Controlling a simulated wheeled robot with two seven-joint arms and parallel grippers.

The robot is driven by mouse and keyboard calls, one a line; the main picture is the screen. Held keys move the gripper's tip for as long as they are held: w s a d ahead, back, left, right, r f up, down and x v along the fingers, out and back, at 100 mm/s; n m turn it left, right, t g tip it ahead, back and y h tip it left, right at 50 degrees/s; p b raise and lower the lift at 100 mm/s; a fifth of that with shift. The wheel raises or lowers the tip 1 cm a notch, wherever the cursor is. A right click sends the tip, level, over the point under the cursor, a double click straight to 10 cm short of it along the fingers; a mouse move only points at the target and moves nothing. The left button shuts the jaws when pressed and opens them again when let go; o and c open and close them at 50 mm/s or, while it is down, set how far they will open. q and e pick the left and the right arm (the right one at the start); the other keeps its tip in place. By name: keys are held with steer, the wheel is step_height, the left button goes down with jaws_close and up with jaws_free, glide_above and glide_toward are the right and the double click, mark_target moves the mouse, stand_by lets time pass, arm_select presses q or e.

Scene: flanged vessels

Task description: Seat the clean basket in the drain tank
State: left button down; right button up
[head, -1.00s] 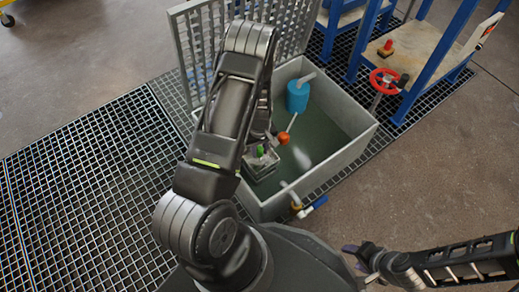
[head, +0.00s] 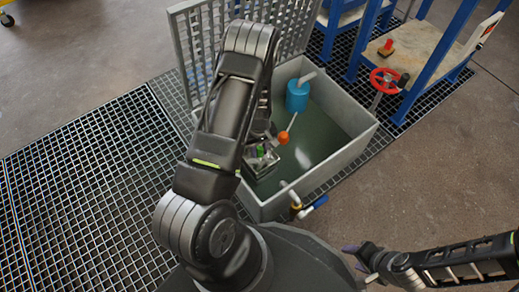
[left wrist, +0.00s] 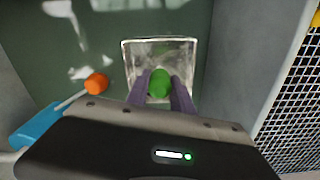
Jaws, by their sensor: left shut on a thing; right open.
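The drain tank (head: 350,150) is a grey open rectangular tank holding dark greenish liquid. A small metal basket (head: 262,170) with a green knob (head: 261,150) is inside it, at its near left corner. In the left wrist view the basket (left wrist: 160,52) looks pale and shiny, with the green knob (left wrist: 159,83) between my purple fingers. My left gripper (left wrist: 160,92) is shut on the green knob; in the head view my arm partly hides it. I cannot tell whether the basket touches the tank floor. My right gripper (head: 357,257) is open and empty, outside the tank at lower right.
An orange float (head: 283,137) on a rod and a blue cylinder (head: 297,97) are inside the tank. A grid lid (head: 290,28) stands upright behind it. A valve with a blue handle (head: 320,201) projects from the near wall. A red handwheel (head: 384,80) and blue rack stand right.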

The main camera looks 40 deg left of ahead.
mark_target(260, 156)
arm_select(q)
steer(key=shift+f+b, duration=1.6)
steer(key=shift+f, duration=0.45)
steer(key=c, duration=1)
jaws_free()
steer(key=shift+c, duration=0.2)
step_height(260, 156, up, 8)
steer(key=p, duration=0.3)
steer(key=shift+f, duration=0.1)
